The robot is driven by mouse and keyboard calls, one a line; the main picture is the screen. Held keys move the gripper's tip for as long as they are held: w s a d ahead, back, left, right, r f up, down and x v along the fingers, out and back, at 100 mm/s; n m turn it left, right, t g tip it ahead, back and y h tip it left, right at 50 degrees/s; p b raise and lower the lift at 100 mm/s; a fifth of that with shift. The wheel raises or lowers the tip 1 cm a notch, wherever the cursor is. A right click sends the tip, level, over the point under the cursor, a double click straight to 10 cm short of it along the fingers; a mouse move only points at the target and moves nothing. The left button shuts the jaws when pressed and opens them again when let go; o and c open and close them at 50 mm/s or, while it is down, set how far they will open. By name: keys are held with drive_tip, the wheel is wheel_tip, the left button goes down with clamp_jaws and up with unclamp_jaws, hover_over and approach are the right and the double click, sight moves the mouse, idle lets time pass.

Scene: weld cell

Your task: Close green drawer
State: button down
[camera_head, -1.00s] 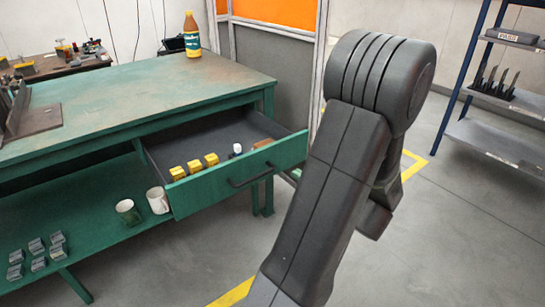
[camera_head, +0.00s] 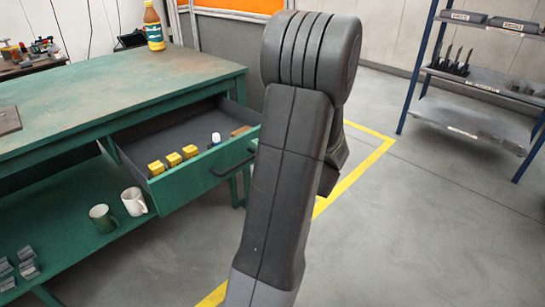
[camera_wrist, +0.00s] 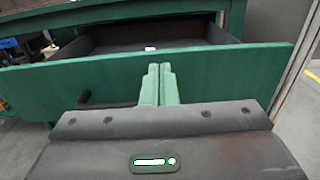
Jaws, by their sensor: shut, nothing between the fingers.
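The green drawer (camera_head: 203,171) stands open from the green workbench (camera_head: 110,95), with a dark bar handle (camera_head: 232,162) on its front. Inside it are several yellow items (camera_head: 174,160), a small white-capped item (camera_head: 215,139) and a brown block (camera_head: 240,131). In the wrist view the drawer front (camera_wrist: 225,75) spans the picture, with its handle (camera_wrist: 105,101) left of the fingers. My gripper (camera_wrist: 159,70) is shut and empty, its fingers before the drawer front, right of the handle. I cannot tell whether they touch it. My arm hides the gripper in the head view.
A bottle (camera_head: 153,27) stands on the bench top. A blue-framed rack (camera_head: 470,115) is at the right. The floor between is clear.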

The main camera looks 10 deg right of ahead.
sight(244, 136)
drive_tip(key=shift+b+x, duration=0.4)
drive_tip(key=shift+x, duration=1.4)
drive_tip(key=shift+w+a, duration=0.3)
drive_tip(key=p+x, duration=0.3)
drive_tip(key=x, duration=2.6)
drive_tip(key=shift+w+r, duration=0.1)
drive_tip(key=shift+r, duration=0.2)
